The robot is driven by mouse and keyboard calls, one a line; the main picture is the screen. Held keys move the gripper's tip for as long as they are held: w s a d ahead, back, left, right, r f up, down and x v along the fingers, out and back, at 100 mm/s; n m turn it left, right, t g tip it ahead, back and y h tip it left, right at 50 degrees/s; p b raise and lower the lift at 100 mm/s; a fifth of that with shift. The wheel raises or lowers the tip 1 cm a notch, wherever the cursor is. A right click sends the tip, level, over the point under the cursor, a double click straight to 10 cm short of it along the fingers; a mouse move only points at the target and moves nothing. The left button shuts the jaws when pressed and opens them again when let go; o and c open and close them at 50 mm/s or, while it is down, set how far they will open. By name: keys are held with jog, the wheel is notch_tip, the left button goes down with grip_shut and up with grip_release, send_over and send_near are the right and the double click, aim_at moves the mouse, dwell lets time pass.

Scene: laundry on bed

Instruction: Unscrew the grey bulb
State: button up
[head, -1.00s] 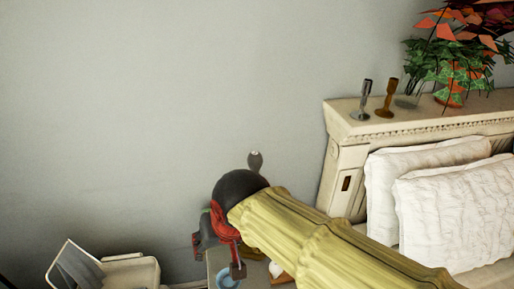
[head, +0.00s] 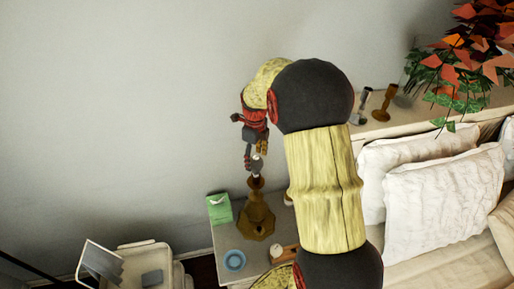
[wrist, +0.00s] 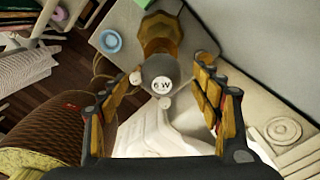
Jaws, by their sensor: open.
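The grey bulb (wrist: 160,72) is marked with a wattage label on its end and sits at the top of a brown-gold lamp (wrist: 160,38). In the head view the lamp (head: 256,215) stands upright on the nightstand, with the bulb (head: 257,164) at its top. My gripper (wrist: 170,69) is open above the bulb, one finger on each side of it. There is a gap on both sides, wider on the right. In the head view my gripper (head: 251,158) is small, and its fingers partly cover the bulb.
The nightstand (head: 228,238) also holds a green box (head: 219,208), a blue round dish (head: 234,260) and small items. The bed with white pillows (head: 438,200) is at the right. A headboard shelf carries two candlesticks and a plant (head: 455,75). The wall behind is bare.

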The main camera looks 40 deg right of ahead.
aim_at(256, 170)
jog(key=shift+d+f, duration=0.15)
jog(key=shift+f, duration=0.35)
jog(key=shift+f+p, duration=0.55)
jog(key=shift+f, duration=3)
jog(key=shift+c, duration=0.6)
